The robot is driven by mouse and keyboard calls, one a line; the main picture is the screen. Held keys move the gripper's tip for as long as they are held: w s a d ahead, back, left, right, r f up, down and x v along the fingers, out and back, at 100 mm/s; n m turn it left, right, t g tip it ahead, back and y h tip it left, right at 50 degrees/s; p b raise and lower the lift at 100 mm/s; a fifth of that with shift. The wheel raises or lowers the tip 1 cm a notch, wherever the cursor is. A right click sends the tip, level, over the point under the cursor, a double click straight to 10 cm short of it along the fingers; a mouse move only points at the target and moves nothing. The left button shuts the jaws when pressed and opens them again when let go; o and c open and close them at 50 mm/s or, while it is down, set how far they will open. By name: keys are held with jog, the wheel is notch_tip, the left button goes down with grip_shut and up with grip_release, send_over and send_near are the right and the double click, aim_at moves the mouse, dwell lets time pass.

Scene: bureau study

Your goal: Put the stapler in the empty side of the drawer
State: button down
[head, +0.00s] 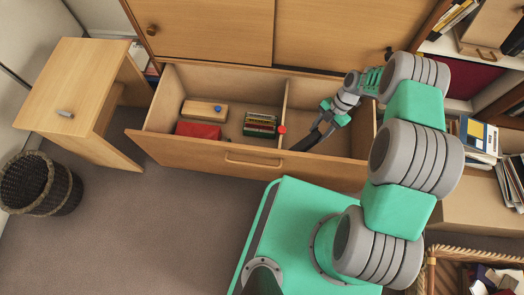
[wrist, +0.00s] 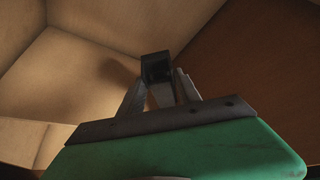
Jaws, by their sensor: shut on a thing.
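The open drawer (head: 200,152) has a divider (head: 284,101) that splits it into a left and a right side. The left side holds several things; the right side (head: 345,142) shows bare floor. My gripper (head: 318,134) reaches down over the right side, close to the divider. It is shut on a dark thing, seemingly the stapler (head: 304,142), which slants down to the left. In the wrist view the dark end of the stapler (wrist: 157,68) shows between my fingers, with drawer walls around it. I cannot tell whether it touches the drawer floor.
The left side holds a wooden box (head: 205,110), a red box (head: 198,131) and a colourful striped stack (head: 260,124). A small red knob-like thing (head: 282,130) is by the divider. A wooden side table (head: 85,90) and a wicker basket (head: 40,185) stand left.

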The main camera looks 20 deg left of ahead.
notch_tip(320, 180, down, 17)
jog(key=b, duration=0.8)
jog(key=shift+r+b, duration=0.1)
jog(key=shift+b, duration=0.3)
jog(key=shift+r, duration=0.1)
jog(key=c, duration=0.9)
grip_release()
jog(key=shift+o, duration=0.2)
